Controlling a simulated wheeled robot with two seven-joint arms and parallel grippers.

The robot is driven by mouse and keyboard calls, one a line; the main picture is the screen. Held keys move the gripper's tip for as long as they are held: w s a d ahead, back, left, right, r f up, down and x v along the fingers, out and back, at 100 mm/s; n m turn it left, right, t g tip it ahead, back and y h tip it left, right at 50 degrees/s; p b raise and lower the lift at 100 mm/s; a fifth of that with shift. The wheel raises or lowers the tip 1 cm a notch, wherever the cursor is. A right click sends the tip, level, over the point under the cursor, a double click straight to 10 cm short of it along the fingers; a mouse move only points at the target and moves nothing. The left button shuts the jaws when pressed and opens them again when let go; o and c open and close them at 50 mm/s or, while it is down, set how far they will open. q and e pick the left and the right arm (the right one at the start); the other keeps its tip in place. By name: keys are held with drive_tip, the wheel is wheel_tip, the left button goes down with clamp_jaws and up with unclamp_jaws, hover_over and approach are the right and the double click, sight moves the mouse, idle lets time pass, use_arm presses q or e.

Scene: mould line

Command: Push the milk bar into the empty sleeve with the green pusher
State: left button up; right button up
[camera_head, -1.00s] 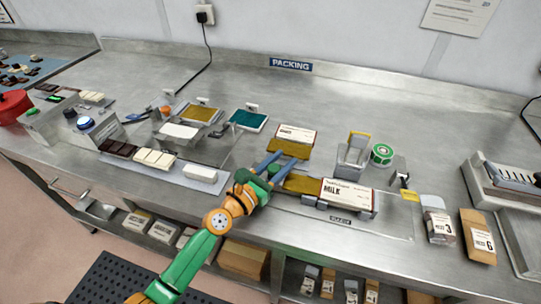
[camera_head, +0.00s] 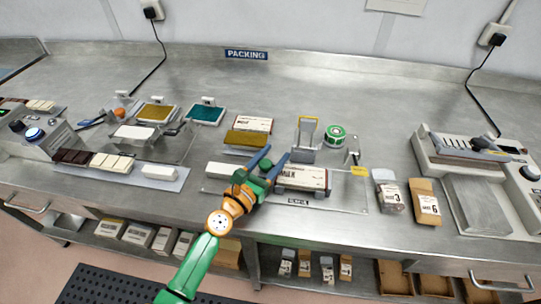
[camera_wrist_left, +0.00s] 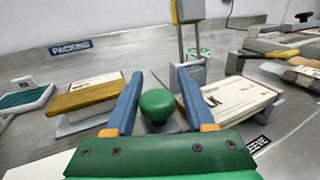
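The green pusher's round knob (camera_head: 266,164) sits between the fingers of my left gripper (camera_head: 276,154); it also shows in the left wrist view (camera_wrist_left: 158,104). The fingers close in on both sides of the knob. Just right of it lies the sleeve (camera_head: 303,178), white with brown edges and MILK print, in its holder above the SLEEVE label; it also shows in the left wrist view (camera_wrist_left: 238,97). No gold milk bar shows between pusher and sleeve; I cannot see inside the sleeve. My right gripper is not in view.
Behind stand a gold-wrapped bar (camera_head: 246,138) with another printed sleeve (camera_head: 253,124), a grey stand with a yellow top (camera_head: 308,124), and a green-and-white roll (camera_head: 335,134). Pouches (camera_head: 427,206) lie at right. A white block (camera_head: 160,172) lies at left.

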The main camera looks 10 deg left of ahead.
sight(264, 170)
use_arm(q)
drive_tip(key=shift+o, duration=0.6)
drive_tip(key=shift+w+d, duration=0.1)
drive_tip(key=shift+d, duration=0.1)
drive_tip(key=v, duration=0.6)
drive_tip(key=shift+s+a+f, duration=0.1)
drive_tip(key=shift+s, duration=0.15)
drive_tip(key=shift+s+a, duration=0.15)
drive_tip(key=shift+s, duration=0.25)
drive_tip(key=shift+w, duration=0.15)
